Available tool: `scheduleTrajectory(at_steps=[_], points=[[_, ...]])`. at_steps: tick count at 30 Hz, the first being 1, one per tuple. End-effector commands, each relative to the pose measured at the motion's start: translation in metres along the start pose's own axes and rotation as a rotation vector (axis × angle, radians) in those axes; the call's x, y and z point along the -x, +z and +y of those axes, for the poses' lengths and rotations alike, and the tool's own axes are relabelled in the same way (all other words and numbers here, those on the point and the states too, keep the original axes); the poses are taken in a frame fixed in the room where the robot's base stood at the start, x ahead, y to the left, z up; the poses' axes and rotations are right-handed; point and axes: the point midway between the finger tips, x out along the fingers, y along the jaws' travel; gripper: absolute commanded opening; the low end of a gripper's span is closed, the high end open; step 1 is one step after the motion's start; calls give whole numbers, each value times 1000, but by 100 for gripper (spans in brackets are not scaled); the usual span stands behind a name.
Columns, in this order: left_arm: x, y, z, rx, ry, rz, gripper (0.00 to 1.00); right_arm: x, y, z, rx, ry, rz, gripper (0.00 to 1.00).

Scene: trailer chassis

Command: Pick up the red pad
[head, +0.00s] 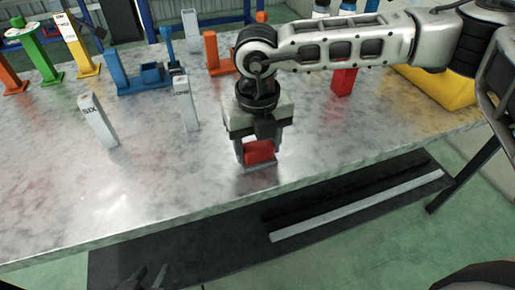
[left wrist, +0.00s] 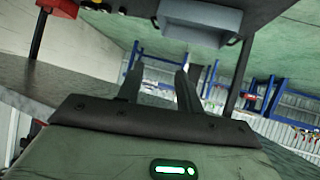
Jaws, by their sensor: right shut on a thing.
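The red pad (head: 259,152) is at the table's front edge in the head view, between the fingers of my right gripper (head: 257,148). My right gripper points down and is shut on the pad. The fingers cover the pad's sides, and I cannot tell whether it touches the tabletop. My left gripper (head: 148,279) is low at the bottom of the head view, in front of the table. In the left wrist view its two dark fingers (left wrist: 160,82) stand apart with nothing between them.
The grey metal table (head: 180,165) holds white labelled blocks (head: 98,120), a blue stand (head: 138,78), an orange stand (head: 214,55) and green and yellow stands at the left. A red block (head: 343,82) and a yellow bin (head: 440,88) are at the right. The left front tabletop is clear.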

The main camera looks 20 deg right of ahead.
Motion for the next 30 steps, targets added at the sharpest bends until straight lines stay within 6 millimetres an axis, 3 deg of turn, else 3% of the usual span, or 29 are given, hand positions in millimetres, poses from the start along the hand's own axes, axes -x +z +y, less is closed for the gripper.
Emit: scheduleTrajectory(at_steps=[5,11,20,24,30], points=[[0,-2,0,0,0,4,36,6,1,0,0,1,-2,30],[-1,0,0,1,1,4,36,31,1,1,2,3,-4,30],[-5,3,0,10,7,14,36,94,-53,-12,4,2,-7,30],[-8,6,1,20,12,18,36,107,-89,-21,5,1,-5,30],[-6,5,2,28,15,25,36,123,-122,-28,2,0,-4,30]])
